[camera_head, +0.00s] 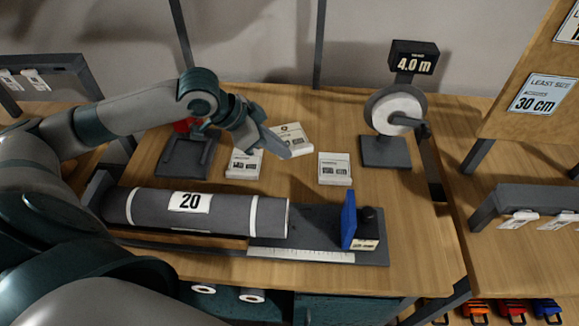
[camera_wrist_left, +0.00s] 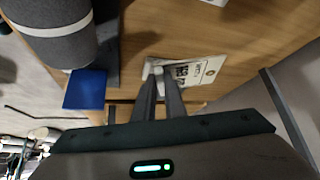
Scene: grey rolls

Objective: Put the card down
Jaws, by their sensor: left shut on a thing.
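My left gripper (camera_head: 284,150) comes in from the left over the wooden table and points down. In the left wrist view its fingers (camera_wrist_left: 158,72) are shut on a white card (camera_wrist_left: 200,70) with dark print. In the head view this card (camera_head: 294,136) shows behind the fingers, tilted and partly hidden by them. I cannot tell whether it touches the table. Two other white cards, a left one (camera_head: 240,164) and a right one (camera_head: 335,169), are on the table in front. My right gripper is not in view.
A grey roll (camera_head: 150,211) marked 20 lies on a bed with a ruler (camera_head: 300,254) and a blue plate (camera_head: 348,220). A stand with a white dial (camera_head: 398,108) reads 4.0 m. A dark stand (camera_head: 185,158) is at left. Bare table lies between the cards and dial.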

